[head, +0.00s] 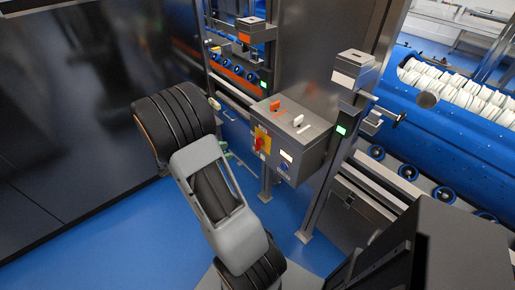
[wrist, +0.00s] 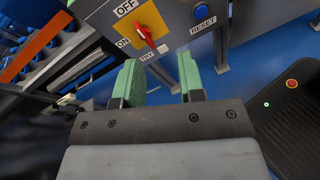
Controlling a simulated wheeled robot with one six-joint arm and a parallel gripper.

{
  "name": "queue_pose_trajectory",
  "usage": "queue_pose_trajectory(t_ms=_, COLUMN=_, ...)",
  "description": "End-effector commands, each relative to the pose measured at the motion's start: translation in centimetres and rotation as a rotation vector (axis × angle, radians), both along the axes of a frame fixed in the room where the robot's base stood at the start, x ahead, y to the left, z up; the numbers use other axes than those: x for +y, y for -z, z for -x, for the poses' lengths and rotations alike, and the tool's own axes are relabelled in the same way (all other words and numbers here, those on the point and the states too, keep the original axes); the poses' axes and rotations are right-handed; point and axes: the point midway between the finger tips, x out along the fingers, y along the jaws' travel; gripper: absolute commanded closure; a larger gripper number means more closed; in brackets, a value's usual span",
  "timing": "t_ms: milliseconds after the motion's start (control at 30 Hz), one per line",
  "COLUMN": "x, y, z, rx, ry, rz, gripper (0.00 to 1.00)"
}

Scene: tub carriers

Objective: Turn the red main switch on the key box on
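The key box (head: 312,147) is a grey box on a post in the middle of the head view. Its front has a yellow plate with the red main switch (head: 262,144). In the head view the fingers are mostly hidden by my arm.
A blue RESET button (wrist: 200,11) is beside the switch plate. Orange and white tabs (head: 298,121) stand on the box top. A metal post and conveyor (head: 365,195) are to the right. Blue floor (head: 310,262) is open below the box.

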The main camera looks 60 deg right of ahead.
Motion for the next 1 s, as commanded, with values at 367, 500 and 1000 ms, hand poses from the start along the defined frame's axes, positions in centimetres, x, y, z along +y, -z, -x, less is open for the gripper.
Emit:
queue_pose_trajectory(t_ms=367, x=-5.0, y=7.3, z=-1.9, rx=0.346, ry=-0.174, rz=0.15, gripper=0.64)
queue_pose_trajectory(t_ms=500, x=-6.4, y=7.6, z=-1.6, rx=0.364, ry=-0.183, rz=0.158, gripper=0.64)
queue_pose_trajectory(t_ms=1000, x=-15.0, y=7.5, z=1.3, rx=0.363, ry=-0.182, rz=0.156, gripper=0.64)
